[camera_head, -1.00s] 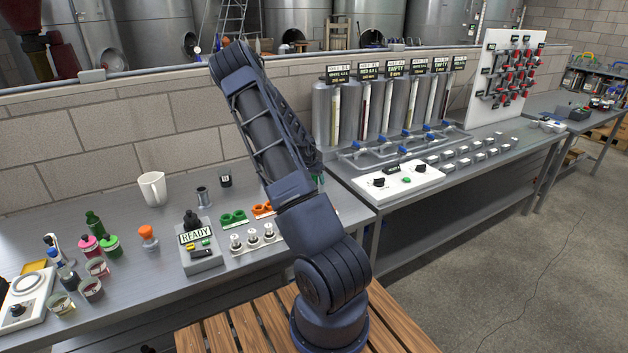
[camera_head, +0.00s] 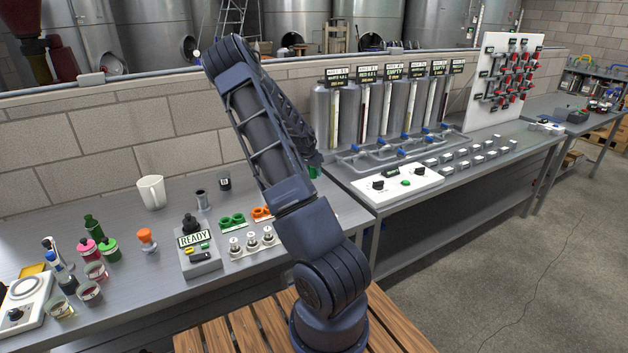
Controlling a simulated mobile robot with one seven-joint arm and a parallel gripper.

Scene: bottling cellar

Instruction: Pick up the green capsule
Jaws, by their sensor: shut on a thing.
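My arm rises in the middle and folds back down behind itself, so most of my gripper (camera_head: 312,160) is hidden behind my own arm links. Only an edge of its end shows at the right side of the arm, above the bench. A small dark green piece, which looks like the green capsule (camera_head: 314,172), shows at that end, mostly covered. My gripper is shut on it. Its fingertips cannot be made out.
The bench (camera_head: 130,290) holds a white jug (camera_head: 151,191), a READY box (camera_head: 198,255), green rings (camera_head: 232,220), orange rings (camera_head: 262,213), a plate with silver pieces (camera_head: 252,243), an orange-topped piece (camera_head: 147,238) and several small bottles. Tall cylinders (camera_head: 345,115) stand on the right bench.

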